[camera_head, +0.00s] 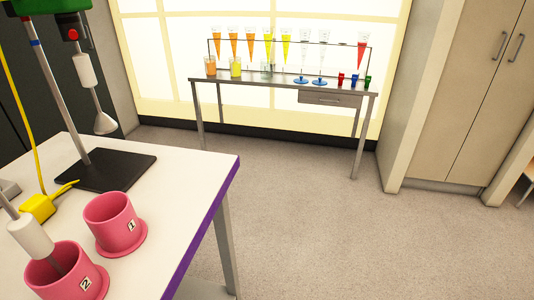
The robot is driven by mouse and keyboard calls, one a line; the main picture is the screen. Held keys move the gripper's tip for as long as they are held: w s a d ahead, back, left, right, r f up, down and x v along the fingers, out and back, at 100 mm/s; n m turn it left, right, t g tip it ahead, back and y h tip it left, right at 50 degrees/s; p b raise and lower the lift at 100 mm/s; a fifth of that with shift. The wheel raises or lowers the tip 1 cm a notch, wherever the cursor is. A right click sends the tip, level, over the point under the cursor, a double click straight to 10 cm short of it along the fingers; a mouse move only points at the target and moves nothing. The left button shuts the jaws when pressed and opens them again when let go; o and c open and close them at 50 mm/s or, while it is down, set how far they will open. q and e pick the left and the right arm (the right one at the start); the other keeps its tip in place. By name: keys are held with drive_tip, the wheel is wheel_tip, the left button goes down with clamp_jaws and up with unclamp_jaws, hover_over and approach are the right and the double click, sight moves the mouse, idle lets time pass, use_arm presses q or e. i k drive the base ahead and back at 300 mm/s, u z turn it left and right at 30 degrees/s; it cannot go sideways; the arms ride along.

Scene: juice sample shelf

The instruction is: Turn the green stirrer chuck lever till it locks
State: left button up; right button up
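The green stirrer (45,7) is at the top left, cut off by the picture's top edge. Its body hangs above a metal stand rod (55,95) on a black base plate (105,170). A dark piece with a round red part (73,34) sits at its underside; I cannot make out a separate lever or whether it is locked. Below it, a white cylinder (88,71) on a tilted shaft leads down to a pale bell-shaped end (105,123), clear of the table. Neither of my grippers is in view.
The white table (190,180) has a purple edge. Pink cup 1 (110,220) stands beside pink cup 2 (60,275), which has a white-handled rod (32,238) in it. A shelf table (240,83) with colored cones stands behind open floor.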

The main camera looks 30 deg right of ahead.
sight(71, 28)
drive_tip(key=u, duration=0.95)
drive_tip(key=i, duration=0.35)
drive_tip(key=z, duration=0.2)
